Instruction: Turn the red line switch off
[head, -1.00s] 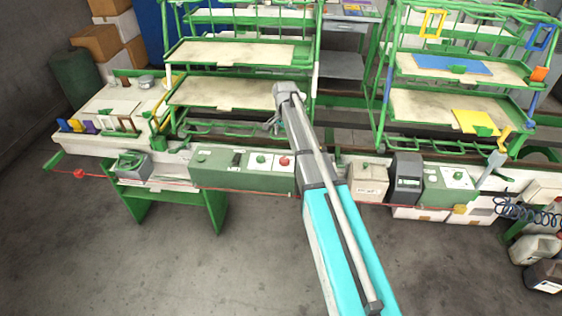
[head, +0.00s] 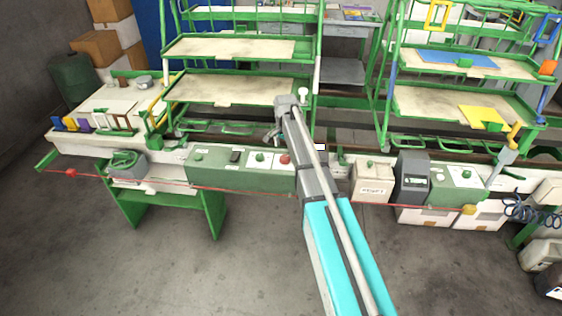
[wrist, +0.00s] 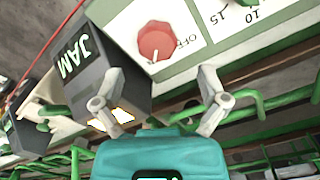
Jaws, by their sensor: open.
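The red line switch is a round red knob (wrist: 157,41) on a white plate, with "OFF" lettering beside it in the wrist view. A small white mark shows near its lower edge. In the head view the red knob (head: 285,159) sits at the right end of the green control panel (head: 215,171), just left of my arm. My gripper (wrist: 162,78) is open, its two fingers spread and empty. In the wrist view the knob lies beyond the gap between them, apart from both. In the head view my gripper (head: 272,136) is small and partly hidden, above the panel near the knob.
A dark box marked "JAM" (wrist: 85,65) stands beside the switch, close to one finger. Green rails (wrist: 265,105) run near the other finger. A red cord (head: 150,180) stretches along the bench front. Green racks (head: 240,90) stand behind. The floor in front is clear.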

